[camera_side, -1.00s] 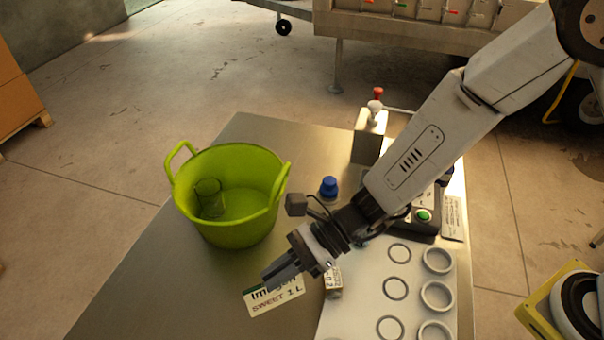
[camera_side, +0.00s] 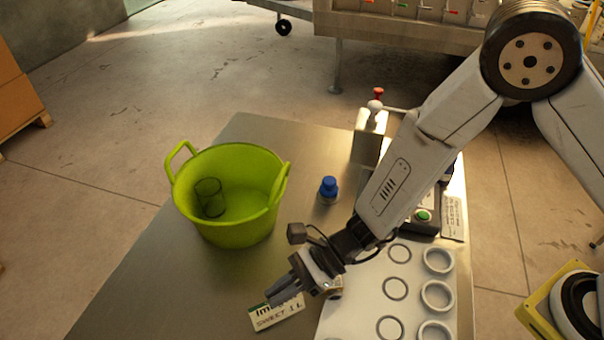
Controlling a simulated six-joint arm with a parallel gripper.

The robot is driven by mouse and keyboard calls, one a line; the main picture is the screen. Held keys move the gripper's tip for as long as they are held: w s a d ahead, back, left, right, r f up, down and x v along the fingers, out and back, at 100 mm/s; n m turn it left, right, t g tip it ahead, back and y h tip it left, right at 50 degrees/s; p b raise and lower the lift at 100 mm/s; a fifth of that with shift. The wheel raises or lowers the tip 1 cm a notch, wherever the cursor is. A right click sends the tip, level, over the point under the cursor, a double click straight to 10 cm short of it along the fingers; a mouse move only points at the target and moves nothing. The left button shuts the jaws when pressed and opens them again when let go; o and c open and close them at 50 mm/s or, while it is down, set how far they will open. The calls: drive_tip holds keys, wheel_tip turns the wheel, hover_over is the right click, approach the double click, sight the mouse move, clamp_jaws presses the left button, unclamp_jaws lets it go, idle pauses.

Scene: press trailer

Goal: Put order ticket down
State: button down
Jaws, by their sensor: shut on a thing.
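A green tub (camera_side: 232,228) with a glass (camera_side: 209,196) inside stands to the left. A blue-capped bottle (camera_side: 328,188) stands behind my gripper. A white plate with rings (camera_side: 364,290) lies to the right. Bare table (camera_side: 170,290) is at left.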

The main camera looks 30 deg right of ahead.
drive_tip(key=shift+f, duration=0.45)
drive_tip(key=shift+f, duration=0.1)
drive_tip(key=c, duration=0.7)
unclamp_jaws()
drive_tip(key=v, duration=1.2)
drive_tip(key=shift+d, duration=0.1)
